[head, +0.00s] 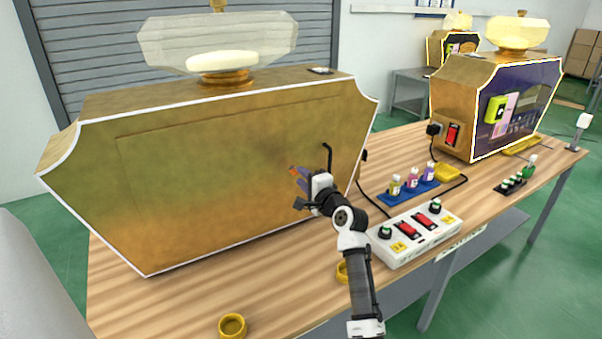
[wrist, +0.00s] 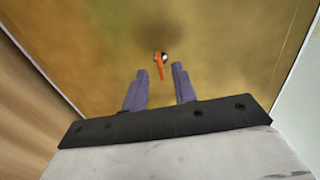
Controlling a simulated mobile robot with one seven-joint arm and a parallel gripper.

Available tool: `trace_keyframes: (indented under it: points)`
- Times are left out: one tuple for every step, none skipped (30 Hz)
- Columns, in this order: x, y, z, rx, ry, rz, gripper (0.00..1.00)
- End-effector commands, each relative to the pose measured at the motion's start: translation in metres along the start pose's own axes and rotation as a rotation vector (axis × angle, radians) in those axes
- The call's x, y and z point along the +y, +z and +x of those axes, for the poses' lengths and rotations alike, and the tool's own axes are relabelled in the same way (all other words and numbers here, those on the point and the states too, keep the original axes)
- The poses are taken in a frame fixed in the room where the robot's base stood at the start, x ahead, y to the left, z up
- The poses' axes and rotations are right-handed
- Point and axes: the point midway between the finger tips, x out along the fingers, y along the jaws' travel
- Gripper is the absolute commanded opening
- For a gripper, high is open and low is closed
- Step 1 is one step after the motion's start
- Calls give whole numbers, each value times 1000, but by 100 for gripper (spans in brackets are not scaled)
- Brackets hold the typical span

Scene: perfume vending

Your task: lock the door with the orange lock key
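The door (head: 220,165) is the large gold-brown back panel of the big perfume-bottle-shaped machine at the left. It looks closed against the body. The orange lock key (wrist: 160,70) sits at a small silver lock (wrist: 165,57) on the panel and hangs roughly downward. In the head view only a bit of orange (head: 292,168) shows beside my fingers. My gripper (head: 294,174) faces the panel near its right side. In the wrist view the purple fingers (wrist: 159,73) are apart, one on each side of the key's lower end. I cannot tell whether they touch it.
A black bent handle (head: 328,158) stands out right of my gripper. A white switch box (head: 414,238), a blue tray (head: 410,192) with small bottles and a second machine (head: 495,105) stand to the right. Yellow round cups (head: 232,326) are near the table's front edge. Bare wood lies before the door.

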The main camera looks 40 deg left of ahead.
Motion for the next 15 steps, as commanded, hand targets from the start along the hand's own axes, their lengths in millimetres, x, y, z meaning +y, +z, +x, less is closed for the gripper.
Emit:
trace_keyframes:
  points:
    - [-1,0,6,-1,1,0,27]
    - [-1,0,9,0,1,0,27]
    - [-1,0,12,0,1,-1,27]
    - [-1,0,14,0,0,-1,27]
    - [-1,0,15,1,1,-2,27]
    - [0,-1,17,1,1,-2,27]
    - [0,-1,18,1,0,-2,27]
    - [0,-1,18,2,0,-2,27]
    - [0,0,19,2,0,-2,27]
    - [0,0,19,2,-1,-2,27]
    - [0,0,19,2,-1,-1,27]
    - [0,0,19,2,-1,-1,27]
    - [0,0,19,2,-1,-1,27]
    - [0,0,19,1,-1,-1,27]
    - [0,0,19,1,-1,-1,27]
